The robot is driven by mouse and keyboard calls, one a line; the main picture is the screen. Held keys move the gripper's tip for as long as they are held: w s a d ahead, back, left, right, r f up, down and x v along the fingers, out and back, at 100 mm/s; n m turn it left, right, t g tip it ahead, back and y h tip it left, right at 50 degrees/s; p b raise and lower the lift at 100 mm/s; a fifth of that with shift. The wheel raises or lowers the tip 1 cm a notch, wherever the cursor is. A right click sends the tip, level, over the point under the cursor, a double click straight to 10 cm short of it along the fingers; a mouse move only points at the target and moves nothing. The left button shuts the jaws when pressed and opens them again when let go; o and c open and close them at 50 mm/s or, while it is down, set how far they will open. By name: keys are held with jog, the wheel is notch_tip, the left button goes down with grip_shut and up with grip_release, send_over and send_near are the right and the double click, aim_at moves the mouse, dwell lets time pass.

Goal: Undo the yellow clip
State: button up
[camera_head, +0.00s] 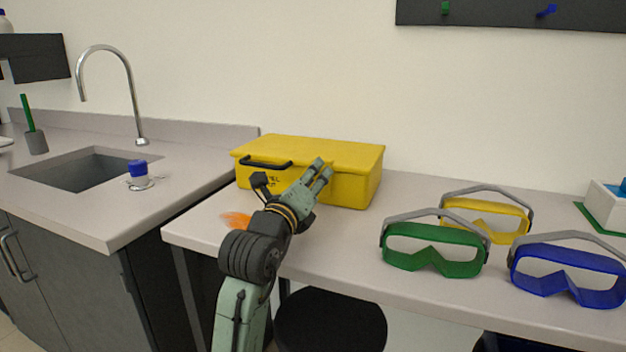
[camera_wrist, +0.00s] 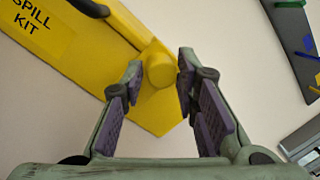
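A yellow spill kit case (camera_head: 345,190) with a black handle (camera_head: 266,162) stands shut on the grey bench. In the wrist view, the case (camera_wrist: 95,50) shows its "SPILL KIT" label. A rounded yellow piece (camera_wrist: 159,72), which looks like the clip, sticks out from the case near its edge. In the head view my arm and gripper (camera_head: 322,170) cover that part of the case. In the wrist view my gripper (camera_wrist: 160,66) is open, with one fingertip on each side of the yellow piece; whether they touch it I cannot tell.
Green goggles (camera_head: 435,262), yellow goggles (camera_head: 487,230) and blue goggles (camera_head: 568,288) lie at the right of the bench. A dark stool (camera_head: 330,318) stands below the bench.

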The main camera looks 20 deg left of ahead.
jog(key=o, duration=0.3)
jog(key=s, duration=0.4)
jog(key=s+f, duration=0.1)
jog(key=s, duration=0.7)
jog(key=shift+a+f, duration=0.25)
jog(key=shift+f, duration=0.1)
